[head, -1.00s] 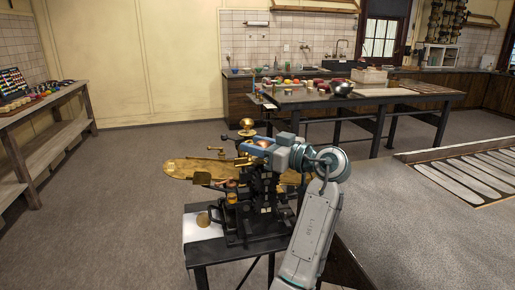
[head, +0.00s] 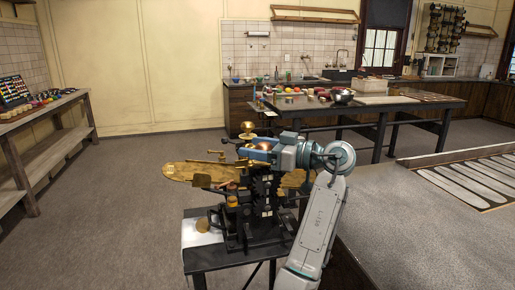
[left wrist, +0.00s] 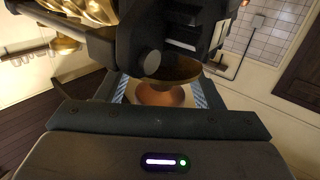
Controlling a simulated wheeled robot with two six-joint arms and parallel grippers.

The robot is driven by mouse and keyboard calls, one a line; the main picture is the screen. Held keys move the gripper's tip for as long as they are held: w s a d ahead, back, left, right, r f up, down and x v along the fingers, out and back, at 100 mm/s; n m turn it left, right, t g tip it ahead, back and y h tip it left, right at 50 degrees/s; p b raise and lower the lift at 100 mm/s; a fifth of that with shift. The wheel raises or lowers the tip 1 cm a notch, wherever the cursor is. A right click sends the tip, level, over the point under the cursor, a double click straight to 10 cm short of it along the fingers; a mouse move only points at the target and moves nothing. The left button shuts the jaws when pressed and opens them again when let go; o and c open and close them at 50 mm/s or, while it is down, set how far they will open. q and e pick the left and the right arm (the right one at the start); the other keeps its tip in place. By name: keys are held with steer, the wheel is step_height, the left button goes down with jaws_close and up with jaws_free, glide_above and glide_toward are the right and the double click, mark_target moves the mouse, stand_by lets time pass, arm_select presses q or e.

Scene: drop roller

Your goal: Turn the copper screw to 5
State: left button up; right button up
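The copper screw is a rounded copper knob (left wrist: 160,96) in the left wrist view, under a wider brass disc. Its copper top (head: 265,146) also shows small in the head view, on the black and brass machine (head: 250,205). No number or scale is readable. My right gripper is out of view.
The machine stands on a small dark table (head: 215,258) with a white sheet (head: 192,236). A brass ball (head: 247,128) and brass plates (head: 190,172) stick out near the gripper. A long table (head: 400,103) with bowls is behind. Floor at left is open.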

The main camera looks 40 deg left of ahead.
arm_select(q)
steer(key=shift+d, duration=0.2)
steer(key=b+v, duration=0.2)
steer(key=v, duration=0.8)
steer(key=shift+d, duration=0.2)
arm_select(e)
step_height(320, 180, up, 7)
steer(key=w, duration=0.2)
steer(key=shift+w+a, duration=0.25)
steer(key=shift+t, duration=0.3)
